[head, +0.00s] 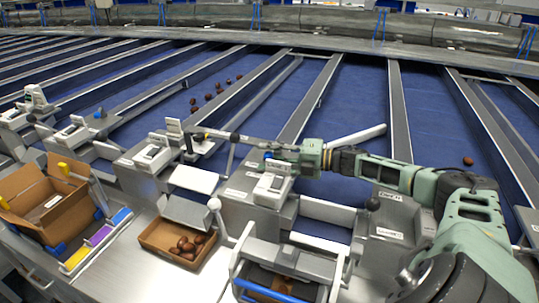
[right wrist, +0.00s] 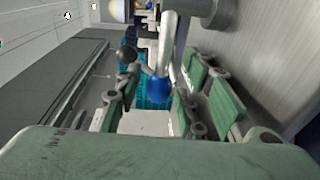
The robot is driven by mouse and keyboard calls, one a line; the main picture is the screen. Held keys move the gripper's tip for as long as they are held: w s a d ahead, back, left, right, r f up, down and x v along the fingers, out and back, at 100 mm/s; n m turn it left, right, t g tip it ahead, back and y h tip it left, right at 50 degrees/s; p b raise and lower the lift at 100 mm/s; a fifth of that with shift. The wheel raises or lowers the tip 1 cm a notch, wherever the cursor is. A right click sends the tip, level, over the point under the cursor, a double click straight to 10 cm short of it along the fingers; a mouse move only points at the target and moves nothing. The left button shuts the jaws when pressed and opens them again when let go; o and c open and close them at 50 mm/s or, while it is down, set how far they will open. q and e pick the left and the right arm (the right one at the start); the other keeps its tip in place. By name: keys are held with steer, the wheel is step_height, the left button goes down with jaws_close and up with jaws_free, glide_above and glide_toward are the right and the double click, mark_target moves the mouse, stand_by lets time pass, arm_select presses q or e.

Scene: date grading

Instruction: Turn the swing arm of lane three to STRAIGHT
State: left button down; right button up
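My right gripper (head: 272,164) reaches in from the right, over the metal housing at the front end of a lane. In the right wrist view, its green fingers (right wrist: 152,112) stand apart. A blue ball knob (right wrist: 160,90) on a pale rod shows between them, nearer the right-hand finger; I cannot tell whether they touch. The blue knob is a small spot in the head view (head: 268,156), mostly hidden by the gripper. A white swing arm (head: 356,136) slants across the blue belt just behind my right arm. Its pivot end is hidden. My left gripper is not in view.
A dark rod (head: 228,136) extends left of the gripper. Dates (head: 209,97) lie on a belt further left, and one date (head: 468,161) lies at the right. A cardboard tray of dates (head: 178,242), a cardboard box (head: 50,200) and a metal-framed bin (head: 285,262) stand in front.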

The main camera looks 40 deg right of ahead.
steer(key=shift+c, duration=0.4)
jaws_close()
steer(key=shift+s+a, duration=0.1)
